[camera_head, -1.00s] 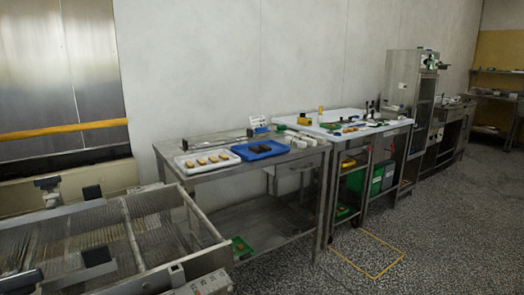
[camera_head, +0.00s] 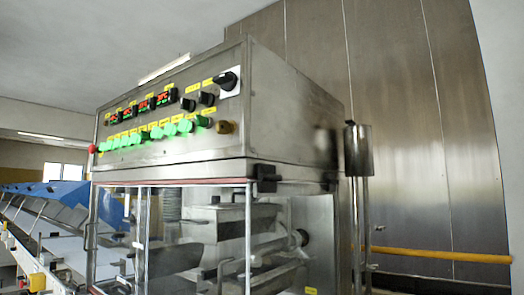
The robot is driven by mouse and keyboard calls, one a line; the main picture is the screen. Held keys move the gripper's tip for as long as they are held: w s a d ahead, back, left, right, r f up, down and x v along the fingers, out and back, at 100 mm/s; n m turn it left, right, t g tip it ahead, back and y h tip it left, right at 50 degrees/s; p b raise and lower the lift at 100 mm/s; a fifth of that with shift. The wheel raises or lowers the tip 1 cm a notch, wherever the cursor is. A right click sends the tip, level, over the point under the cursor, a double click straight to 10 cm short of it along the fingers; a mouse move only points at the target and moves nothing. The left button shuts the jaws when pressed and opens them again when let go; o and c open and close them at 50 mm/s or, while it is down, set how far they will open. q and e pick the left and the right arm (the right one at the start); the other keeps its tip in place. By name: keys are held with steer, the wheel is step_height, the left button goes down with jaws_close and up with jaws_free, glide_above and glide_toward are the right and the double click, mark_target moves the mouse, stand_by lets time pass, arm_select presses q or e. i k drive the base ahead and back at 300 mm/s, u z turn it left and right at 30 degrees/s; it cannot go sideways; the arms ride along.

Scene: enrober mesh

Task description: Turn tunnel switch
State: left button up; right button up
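The steel control panel (camera_head: 170,115) of a machine fills the middle of the head view. A large black rotary switch (camera_head: 228,80) on a white plate sits at its upper right corner. Two smaller black knobs (camera_head: 197,101) are left of it under yellow labels. The labels are too small to read, so I cannot tell which control is the tunnel switch. Neither of my grippers is in view.
Several red digital displays (camera_head: 145,105) and a red button (camera_head: 92,149) are on the panel. Below is a clear-fronted housing (camera_head: 210,240) with metal parts inside. A blue-covered conveyor (camera_head: 50,205) stands left. A yellow rail (camera_head: 440,255) crosses the steel wall at right.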

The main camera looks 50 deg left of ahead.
mark_target(201, 121)
steer(key=u, duration=1.95)
